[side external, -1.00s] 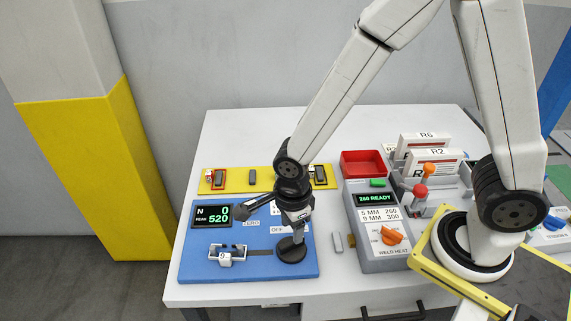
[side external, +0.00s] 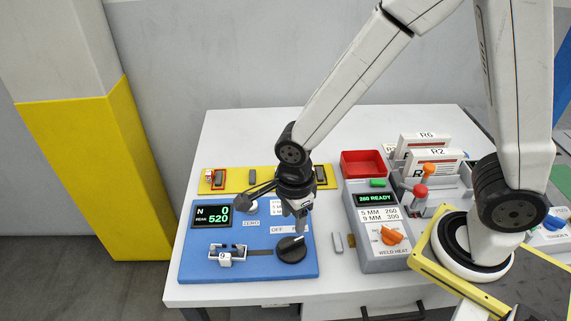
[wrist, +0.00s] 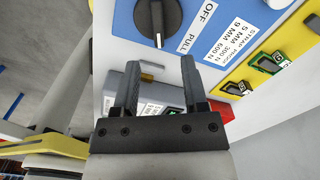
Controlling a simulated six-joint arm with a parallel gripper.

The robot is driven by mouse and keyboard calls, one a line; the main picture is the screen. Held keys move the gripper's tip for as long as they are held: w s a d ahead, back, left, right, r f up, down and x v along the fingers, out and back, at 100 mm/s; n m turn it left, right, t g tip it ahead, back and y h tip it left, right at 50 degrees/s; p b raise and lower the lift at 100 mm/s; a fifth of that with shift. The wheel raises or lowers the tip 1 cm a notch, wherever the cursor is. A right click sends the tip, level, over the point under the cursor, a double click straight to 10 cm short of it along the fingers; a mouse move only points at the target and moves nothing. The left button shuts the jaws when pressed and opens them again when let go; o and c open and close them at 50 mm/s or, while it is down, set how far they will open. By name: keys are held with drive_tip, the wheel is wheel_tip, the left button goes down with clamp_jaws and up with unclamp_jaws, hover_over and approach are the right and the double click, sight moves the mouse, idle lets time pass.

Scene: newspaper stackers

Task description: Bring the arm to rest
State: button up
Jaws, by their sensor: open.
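My gripper (side external: 300,222) hangs above the blue test panel (side external: 200,266), over its black round knob (side external: 291,249). In the wrist view my gripper (wrist: 160,65) has its two fingers spread with nothing between them. The black knob (wrist: 158,15) lies beyond the fingertips, apart from them, beside the OFF and PULL labels. The panel's display (side external: 212,216) reads N 0 and PEAK 520. A small white clamp fixture (side external: 227,257) sits at the panel's left front.
A yellow strip (side external: 236,182) with small parts lies behind the panel. To the right stand a grey weld-heat box (side external: 373,253) with an orange knob (side external: 391,236), a red tray (side external: 367,163) and a rack holding white R2 (side external: 433,162) and R6 blocks. The back-left tabletop is clear.

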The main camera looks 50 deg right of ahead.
drive_tip(key=d+r+n+t, duration=0.1)
drive_tip(key=d+r+n, duration=0.1)
drive_tip(key=d+n, duration=0.4)
drive_tip(key=s+d+r+n+t, duration=0.1)
drive_tip(key=d+n, duration=0.5)
drive_tip(key=n, duration=0.9)
drive_tip(key=shift+d+r+t, duration=0.15)
drive_tip(key=shift+r+t, duration=0.15)
drive_tip(key=shift+r, duration=0.35)
drive_tip(key=shift+o, duration=0.2)
drive_tip(key=shift+s, duration=0.1)
